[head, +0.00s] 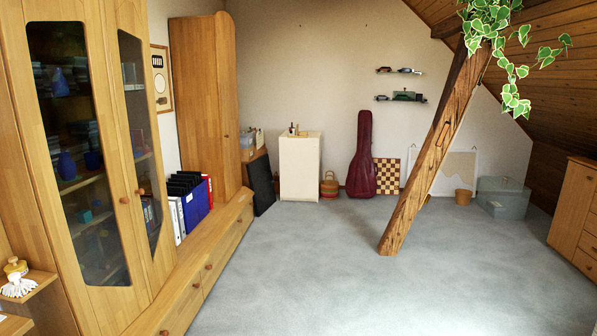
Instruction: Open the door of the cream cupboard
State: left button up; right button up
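The cream cupboard (300,168) is a small pale box standing on the floor against the back wall, left of the guitar case. Its door appears shut, and a handle is too small to make out. Some small items stand on its top. It is far across the room from me. Neither of my grippers shows in the head view.
A slanted timber brace (432,155) rises from the floor right of centre. A long low wooden bench (215,262) and glazed cabinet (128,170) line the left. A wicker basket (329,187) and burgundy guitar case (362,160) stand right of the cupboard. The grey carpet (310,260) is clear.

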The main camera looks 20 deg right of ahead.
aim_at(298, 158)
jog(key=i+l+z, duration=0.45)
jog(key=i, duration=0.15)
jog(key=i+l+z, duration=0.3)
jog(key=i, duration=0.55)
jog(key=i+j+z, duration=0.1)
jog(key=i+z, duration=0.2)
jog(key=i, duration=5.65)
jog(key=j, duration=0.1)
